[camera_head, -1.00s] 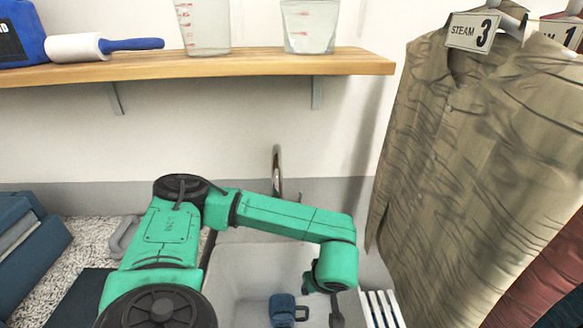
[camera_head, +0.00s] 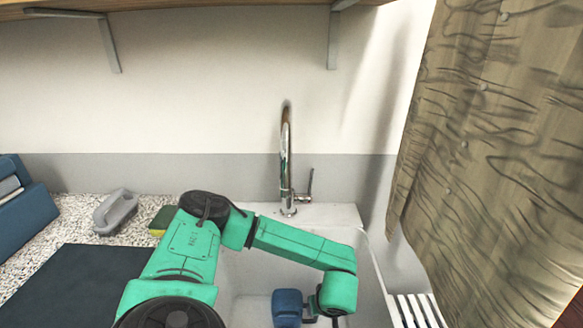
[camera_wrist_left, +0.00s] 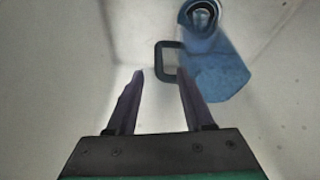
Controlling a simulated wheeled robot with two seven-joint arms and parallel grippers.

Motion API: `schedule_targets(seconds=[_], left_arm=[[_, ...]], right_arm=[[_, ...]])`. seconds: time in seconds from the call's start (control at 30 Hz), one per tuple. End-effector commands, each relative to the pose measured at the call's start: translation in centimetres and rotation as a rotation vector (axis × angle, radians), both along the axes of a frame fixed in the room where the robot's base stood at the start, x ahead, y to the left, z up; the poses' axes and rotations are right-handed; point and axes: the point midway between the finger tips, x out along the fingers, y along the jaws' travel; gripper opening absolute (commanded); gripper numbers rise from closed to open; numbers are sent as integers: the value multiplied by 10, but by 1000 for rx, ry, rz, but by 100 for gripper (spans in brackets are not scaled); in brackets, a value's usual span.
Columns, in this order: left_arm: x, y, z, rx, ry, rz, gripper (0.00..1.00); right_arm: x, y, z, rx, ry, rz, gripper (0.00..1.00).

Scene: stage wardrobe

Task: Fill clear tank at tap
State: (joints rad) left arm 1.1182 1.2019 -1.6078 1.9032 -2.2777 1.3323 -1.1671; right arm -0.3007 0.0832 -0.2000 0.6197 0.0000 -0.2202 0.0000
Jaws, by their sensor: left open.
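A blue tank (camera_head: 286,308) with a dark loop handle sits in the pale sink (camera_head: 250,270). It also shows at upper right in the left wrist view (camera_wrist_left: 218,72), with a round opening or cap at its top. Its handle (camera_wrist_left: 158,60) lies just beyond my left gripper's (camera_wrist_left: 160,80) fingertips. The gripper is open and empty, pointing down into the sink; contact with the handle cannot be told. In the head view its fingers are mostly hidden by the green wrist. The chrome tap (camera_head: 286,150) stands upright behind the sink, its lever (camera_head: 309,185) at right. My right gripper is out of view.
A brown garment (camera_head: 480,150) hangs at the right, close to a white slatted rack (camera_head: 415,310). A grey handled tool (camera_head: 116,211), a green-yellow sponge (camera_head: 163,220) and a dark mat (camera_head: 75,285) lie on the speckled counter at left. A shelf (camera_head: 200,5) runs above.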

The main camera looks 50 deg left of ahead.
Motion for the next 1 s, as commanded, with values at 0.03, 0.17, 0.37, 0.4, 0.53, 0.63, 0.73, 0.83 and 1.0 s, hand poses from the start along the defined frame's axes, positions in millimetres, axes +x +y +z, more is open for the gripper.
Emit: schedule_targets(seconds=[0.03,0.17,0.37,0.4,0.53,0.63,0.73,0.83,1.0], left_arm=[[2,4,-10,2,1,1,52],[5,9,-24,1,0,0,52],[12,22,-60,2,2,1,52],[13,23,-65,0,0,1,52],[15,26,-71,-1,-1,1,52],[15,26,-71,-1,-1,1,52],[15,26,-70,0,0,1,25],[15,26,-70,0,0,1,0],[15,26,-70,0,0,1,0]], right_arm=[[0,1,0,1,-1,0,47],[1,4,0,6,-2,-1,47],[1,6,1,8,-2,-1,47],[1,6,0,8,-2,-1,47],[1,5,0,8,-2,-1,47],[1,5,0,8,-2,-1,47],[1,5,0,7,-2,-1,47],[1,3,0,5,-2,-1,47],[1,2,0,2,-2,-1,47]])
